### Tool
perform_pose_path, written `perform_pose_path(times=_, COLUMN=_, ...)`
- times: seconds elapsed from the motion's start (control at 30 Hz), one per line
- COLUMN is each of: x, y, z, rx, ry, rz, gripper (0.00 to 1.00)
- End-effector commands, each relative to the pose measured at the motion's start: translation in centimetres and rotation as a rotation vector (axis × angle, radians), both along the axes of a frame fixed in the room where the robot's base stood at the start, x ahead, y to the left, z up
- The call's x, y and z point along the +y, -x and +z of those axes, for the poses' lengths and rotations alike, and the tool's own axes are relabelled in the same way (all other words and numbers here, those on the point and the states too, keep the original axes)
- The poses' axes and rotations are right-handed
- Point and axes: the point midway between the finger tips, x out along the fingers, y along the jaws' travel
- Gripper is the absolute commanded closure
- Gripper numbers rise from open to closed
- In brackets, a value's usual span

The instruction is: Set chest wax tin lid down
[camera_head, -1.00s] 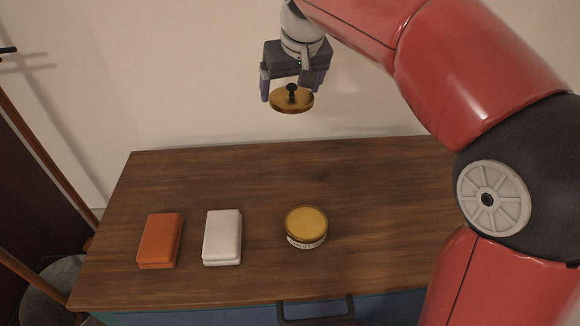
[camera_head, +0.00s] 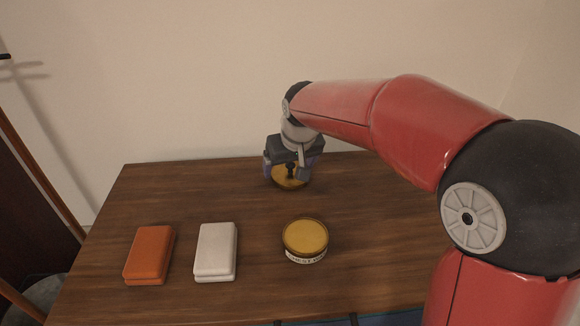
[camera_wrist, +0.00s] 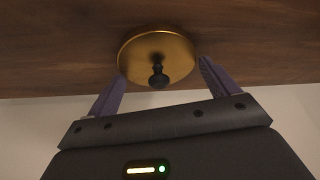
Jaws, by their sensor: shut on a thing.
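The gold round lid with a dark knob (camera_head: 290,181) is between the fingers of my gripper (camera_head: 293,170), low over the back of the wooden chest top (camera_head: 200,192). In the wrist view the lid (camera_wrist: 178,50) shows knob toward the camera, with the purple fingers of my gripper (camera_wrist: 162,80) at opposite sides of its rim. My gripper is shut on the lid. I cannot tell whether the lid touches the wood. The wax tin (camera_head: 305,240), with a yellow top surface and white label, stands in front of the lid, apart from it.
An orange block (camera_head: 149,255) and a white block (camera_head: 215,251) lie to the left of the tin. The wood left of the lid is bare. A pale wall (camera_head: 200,80) rises behind the chest.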

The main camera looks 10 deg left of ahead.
Motion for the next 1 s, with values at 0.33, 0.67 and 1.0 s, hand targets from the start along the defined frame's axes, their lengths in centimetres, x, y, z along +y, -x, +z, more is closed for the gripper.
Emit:
perform_pose_path(times=0.33, x=0.0, y=0.0, z=-0.4, rx=0.000, ry=0.000, rz=0.000, gripper=0.36)
perform_pose_path(times=0.67, x=0.0, y=0.0, z=-0.3, rx=0.000, ry=0.000, rz=0.000, gripper=0.00)
perform_pose_path(times=1.0, x=-0.7, y=1.2, z=3.9, rx=-0.005, ry=-0.002, rz=-0.001, gripper=0.00)
